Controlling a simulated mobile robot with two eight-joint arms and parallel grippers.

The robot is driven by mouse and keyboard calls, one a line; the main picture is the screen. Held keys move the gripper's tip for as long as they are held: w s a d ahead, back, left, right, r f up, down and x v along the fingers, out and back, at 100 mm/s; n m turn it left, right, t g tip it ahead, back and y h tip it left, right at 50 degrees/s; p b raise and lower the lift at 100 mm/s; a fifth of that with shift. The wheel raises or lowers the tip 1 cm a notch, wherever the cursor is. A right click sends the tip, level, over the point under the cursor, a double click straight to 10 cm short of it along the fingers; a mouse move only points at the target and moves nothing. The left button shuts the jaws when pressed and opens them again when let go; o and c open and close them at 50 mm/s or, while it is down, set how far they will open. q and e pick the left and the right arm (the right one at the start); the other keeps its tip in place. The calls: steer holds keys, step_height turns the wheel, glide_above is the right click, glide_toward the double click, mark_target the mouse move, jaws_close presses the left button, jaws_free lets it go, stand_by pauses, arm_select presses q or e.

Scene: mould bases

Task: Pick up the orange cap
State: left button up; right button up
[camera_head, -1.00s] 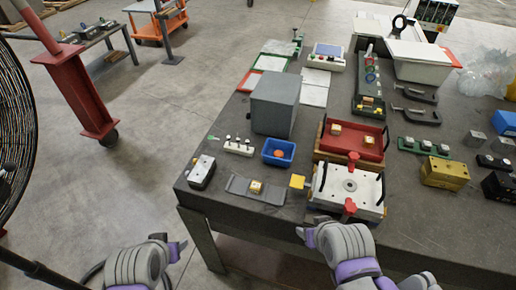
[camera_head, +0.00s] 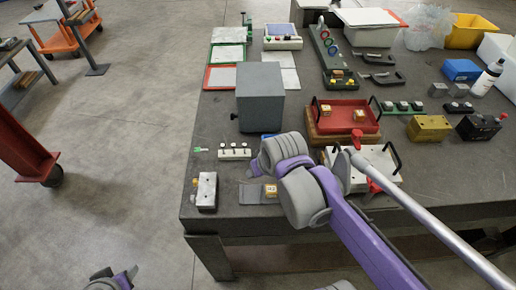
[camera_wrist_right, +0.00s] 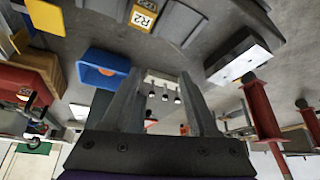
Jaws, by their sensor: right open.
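The orange cap is hidden in the head view behind my right arm. Only a sliver of the blue bin shows there. In the right wrist view the blue bin (camera_wrist_right: 103,68) lies left of my right gripper (camera_wrist_right: 160,88), and a small orange patch seems to show inside it. The right gripper's two fingers are apart with nothing held; beyond the gap is a pale block with black-topped pegs (camera_wrist_right: 163,84), also in the head view (camera_head: 234,152). My left gripper (camera_head: 127,274) is at the bottom left, off the table, its jaws unclear.
A grey box (camera_head: 260,97) stands behind my right arm. A grey holder with a yellow block (camera_head: 270,190) and a metal block (camera_head: 207,190) lie near the front edge. A red tray (camera_head: 352,117) and a white mould plate (camera_head: 378,165) are to the right.

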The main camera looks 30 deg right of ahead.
steer(key=w+d, duration=0.2)
steer(key=d, duration=0.2)
steer(key=w+d+m, duration=0.1)
steer(key=w+d, duration=0.1)
steer(key=d, duration=0.2)
steer(key=w+d+m+g+b, duration=0.1)
steer(key=w+d, duration=0.1)
steer(key=d, duration=0.3)
steer(key=shift+r, duration=0.35)
steer(key=x, duration=0.4)
steer(key=shift+w+f, duration=0.25)
steer(key=shift+w, duration=0.15)
steer(key=shift+f+b, duration=0.3)
steer(key=shift+x, duration=2.7)
arm_select(q)
steer(key=f, duration=0.1)
steer(key=s+f, duration=0.1)
steer(key=f, duration=0.1)
steer(key=shift+s+d, duration=0.1)
steer(key=shift+s, duration=0.15)
arm_select(e)
steer(key=shift+s, duration=0.1)
jaws_close()
